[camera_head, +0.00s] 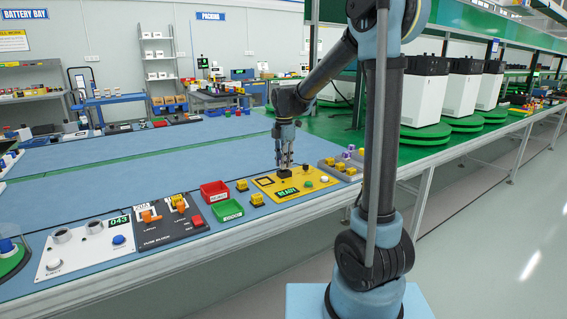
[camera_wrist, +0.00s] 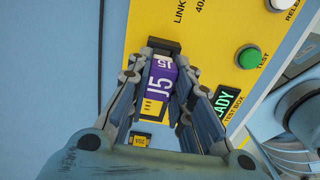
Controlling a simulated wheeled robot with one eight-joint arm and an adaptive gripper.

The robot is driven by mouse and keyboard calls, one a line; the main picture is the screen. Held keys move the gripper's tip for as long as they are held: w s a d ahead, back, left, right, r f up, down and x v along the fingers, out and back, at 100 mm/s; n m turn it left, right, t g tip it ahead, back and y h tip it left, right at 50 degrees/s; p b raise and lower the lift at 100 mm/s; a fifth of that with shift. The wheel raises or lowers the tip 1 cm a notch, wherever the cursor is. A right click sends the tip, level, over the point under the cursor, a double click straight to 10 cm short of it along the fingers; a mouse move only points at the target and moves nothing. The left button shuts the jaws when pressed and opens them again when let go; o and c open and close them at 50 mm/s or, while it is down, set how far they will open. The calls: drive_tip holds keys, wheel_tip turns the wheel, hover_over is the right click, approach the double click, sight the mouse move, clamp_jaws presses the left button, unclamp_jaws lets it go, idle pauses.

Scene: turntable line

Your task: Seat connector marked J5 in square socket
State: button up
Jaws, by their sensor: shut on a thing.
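A dark block (camera_wrist: 162,44) shows just beyond the connector's upper end, on the yellow test box (camera_wrist: 205,50). In the head view my gripper (camera_head: 285,165) points down over the test box (camera_head: 300,195), above a black block (camera_head: 285,173). A dark square outline (camera_head: 264,182) lies left of it. Whether the connector touches a socket cannot be told.
The test box has a lit READY display (camera_head: 288,191), a green button (camera_head: 308,184) and a white button (camera_head: 324,178). Yellow blocks (camera_head: 257,199) and red (camera_head: 215,191) and green (camera_head: 227,210) bins stand left. A grey tray (camera_head: 341,172) of connectors stands right.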

drive_tip(key=shift+f, duration=0.95)
idle(0.5)
drive_tip(key=o, duration=0.9)
drive_tip(key=shift+r, duration=0.15)
wheel_tip(320, 180, up, 12)
drive_tip(key=shift+f, duration=0.15)
